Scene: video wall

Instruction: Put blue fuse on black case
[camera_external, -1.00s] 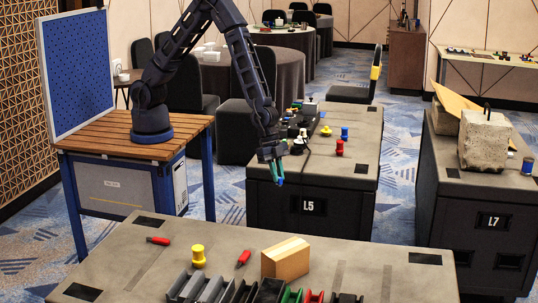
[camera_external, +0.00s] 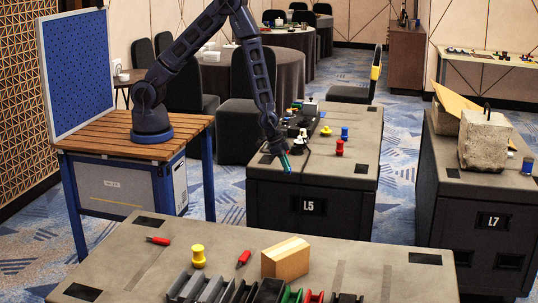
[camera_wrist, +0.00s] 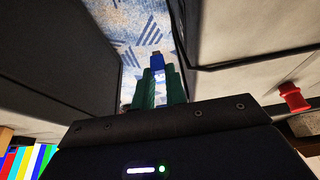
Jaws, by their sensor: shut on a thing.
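My gripper (camera_external: 287,165) hangs by the front left edge of the black case marked L5 (camera_external: 275,205). Its green fingers show in the wrist view (camera_wrist: 159,85), shut on a small blue piece, the blue fuse (camera_wrist: 157,60). The piece juts past the fingertips, with patterned carpet visible behind it. In the external view it is too small to make out clearly. A second black case, marked L7 (camera_external: 470,235), stands at the right. The frames do not show which case the task means.
A red fuse-like piece (camera_external: 340,147) and a blue one (camera_external: 344,133) stand on the L5 case, with dark gear behind. A concrete block (camera_external: 484,142) and another blue piece (camera_external: 527,166) are on L7.

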